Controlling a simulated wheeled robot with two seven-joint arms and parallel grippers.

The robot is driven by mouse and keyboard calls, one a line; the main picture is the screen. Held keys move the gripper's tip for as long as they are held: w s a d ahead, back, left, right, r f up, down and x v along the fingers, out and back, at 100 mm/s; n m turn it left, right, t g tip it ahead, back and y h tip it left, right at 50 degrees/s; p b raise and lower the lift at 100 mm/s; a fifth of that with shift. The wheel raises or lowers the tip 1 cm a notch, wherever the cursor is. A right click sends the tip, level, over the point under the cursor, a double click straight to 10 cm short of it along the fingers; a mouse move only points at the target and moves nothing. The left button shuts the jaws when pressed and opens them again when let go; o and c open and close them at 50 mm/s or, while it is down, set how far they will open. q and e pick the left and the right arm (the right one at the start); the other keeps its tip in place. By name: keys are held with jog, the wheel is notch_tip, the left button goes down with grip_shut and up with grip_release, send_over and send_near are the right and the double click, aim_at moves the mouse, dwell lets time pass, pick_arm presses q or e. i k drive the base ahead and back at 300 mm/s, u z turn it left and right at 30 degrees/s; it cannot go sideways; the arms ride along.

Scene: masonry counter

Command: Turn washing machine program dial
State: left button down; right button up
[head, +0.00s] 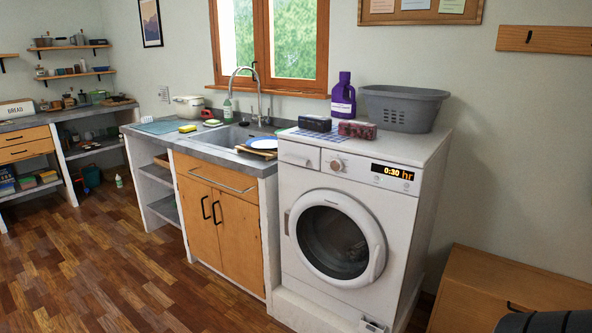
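The white washing machine (286,240) stands right of the sink cabinet in the head view, with its round door shut. Its program dial (337,166) is a small beige knob on the upper front panel, between the detergent drawer (298,155) and the lit display (392,172) reading "0:30 hr". Nothing touches the dial. The direction it points is too small to tell. Neither of my grippers shows in this view. A dark and grey part at the bottom right corner may be part of my arm.
A grey basket (403,108), a purple bottle (343,96) and two small boxes stand on top of the machine. A wooden chest (490,287) sits low at the right. The wooden floor (130,265) at the front left is clear.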

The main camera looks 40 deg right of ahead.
aim_at(335, 165)
jog(key=u, duration=0.15)
jog(key=i, duration=1.05)
jog(key=z, duration=0.3)
